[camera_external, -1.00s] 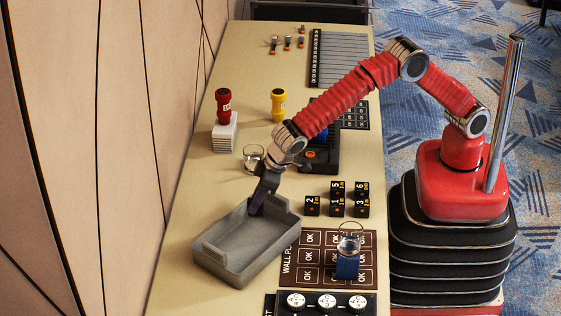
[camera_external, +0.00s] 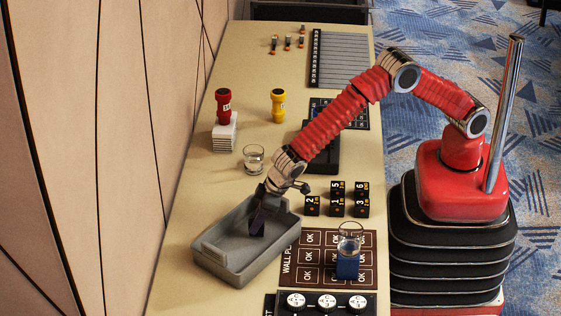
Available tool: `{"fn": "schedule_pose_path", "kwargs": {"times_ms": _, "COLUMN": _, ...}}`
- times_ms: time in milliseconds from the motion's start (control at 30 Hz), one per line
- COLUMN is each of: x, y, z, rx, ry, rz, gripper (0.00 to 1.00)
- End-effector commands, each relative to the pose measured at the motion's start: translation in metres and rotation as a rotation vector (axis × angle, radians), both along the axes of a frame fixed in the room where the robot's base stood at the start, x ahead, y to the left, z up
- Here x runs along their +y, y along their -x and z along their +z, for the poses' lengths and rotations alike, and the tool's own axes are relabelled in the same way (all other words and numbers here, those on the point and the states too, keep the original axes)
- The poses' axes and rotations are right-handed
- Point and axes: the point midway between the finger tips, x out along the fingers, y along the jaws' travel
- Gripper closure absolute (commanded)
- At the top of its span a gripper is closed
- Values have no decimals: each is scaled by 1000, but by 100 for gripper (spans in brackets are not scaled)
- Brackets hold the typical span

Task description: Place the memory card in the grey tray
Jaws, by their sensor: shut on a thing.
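The grey tray (camera_external: 213,262) lies on the near left part of the table. The visible tray floor left of the fingers is bare.
Right of the tray are black numbered blocks (camera_external: 337,199), a wall-plan board (camera_external: 312,263) and a blue item (camera_external: 347,266) on it. A glass (camera_external: 254,158) stands behind the tray. Farther back are a red flashlight (camera_external: 224,106) on a white stack and a yellow one (camera_external: 278,104).

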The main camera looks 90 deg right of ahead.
Motion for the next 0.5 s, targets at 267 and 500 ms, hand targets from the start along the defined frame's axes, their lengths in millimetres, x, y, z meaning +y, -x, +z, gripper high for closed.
{"fn": "schedule_pose_path", "kwargs": {"times_ms": 267, "x": 0, "y": 0, "z": -12, "rx": -1, "ry": -1, "rz": 0, "gripper": 100}}
{"fn": "schedule_pose_path", "kwargs": {"times_ms": 500, "x": 0, "y": 0, "z": -14, "rx": 0, "ry": -1, "rz": 0, "gripper": 82}}
